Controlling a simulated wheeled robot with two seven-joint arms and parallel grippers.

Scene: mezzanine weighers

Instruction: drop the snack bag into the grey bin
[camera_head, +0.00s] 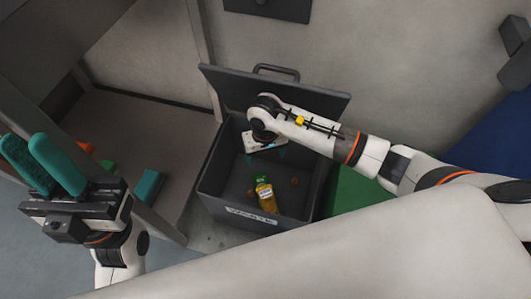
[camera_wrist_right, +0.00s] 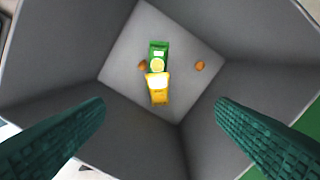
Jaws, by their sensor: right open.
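The grey bin (camera_head: 212,178) stands below my right arm with its lid tipped back. A yellow and green packet (camera_head: 265,195), apparently the snack bag, is inside the bin; in the right wrist view its yellow part (camera_wrist_right: 158,95) and green part (camera_wrist_right: 159,47) meet, and I cannot tell whether they are one item or two. My right gripper (camera_head: 265,154) is over the bin's opening, fingers apart and empty, with the packet below and between them. My left gripper (camera_head: 27,145) is outside the bin at far left, pointing up, its fingers close together with nothing seen between them.
Small brown round items (camera_wrist_right: 199,66) lie on the bin floor beside the packet. A teal block (camera_head: 150,186) and small orange (camera_head: 84,148) and green pieces lie on the brown surface left of the bin. A green surface (camera_head: 358,190) is right of the bin; a wall stands behind.

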